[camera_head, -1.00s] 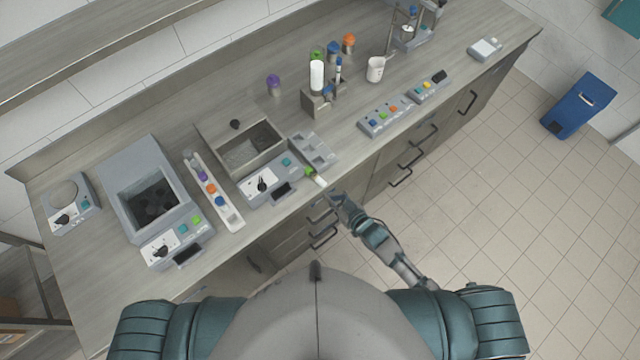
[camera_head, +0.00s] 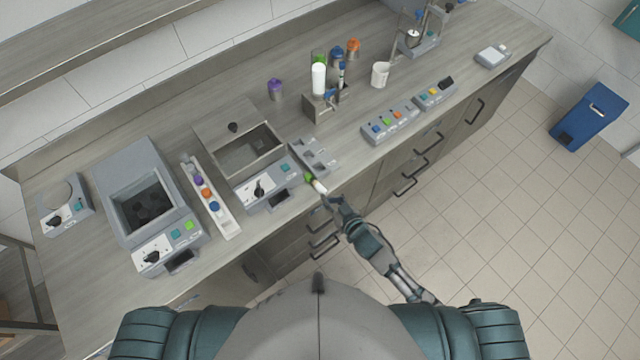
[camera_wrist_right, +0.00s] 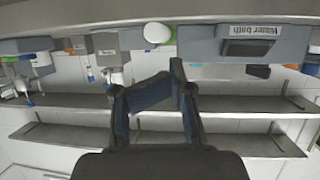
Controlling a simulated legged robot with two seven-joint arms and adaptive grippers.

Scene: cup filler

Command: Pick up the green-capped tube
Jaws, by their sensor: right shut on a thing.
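The green-capped tube (camera_head: 318,186) has a white body and a green end. In the head view it lies at the counter's front edge, just in front of the small grey rack, with its green end pointing up-left. My right gripper (camera_head: 327,197) is shut on the tube's near white end. In the right wrist view, a white round end with a green edge (camera_wrist_right: 157,33) shows just beyond the fingertips (camera_wrist_right: 172,76), which are close together. The exact contact is hidden. My left gripper is in neither view.
The grey rack (camera_head: 314,157) and the water bath (camera_head: 268,189) stand close behind the tube. A long white rack with coloured caps (camera_head: 225,222) is to the left. A button panel (camera_head: 389,125) is to the right. Bare counter lies between rack and panel.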

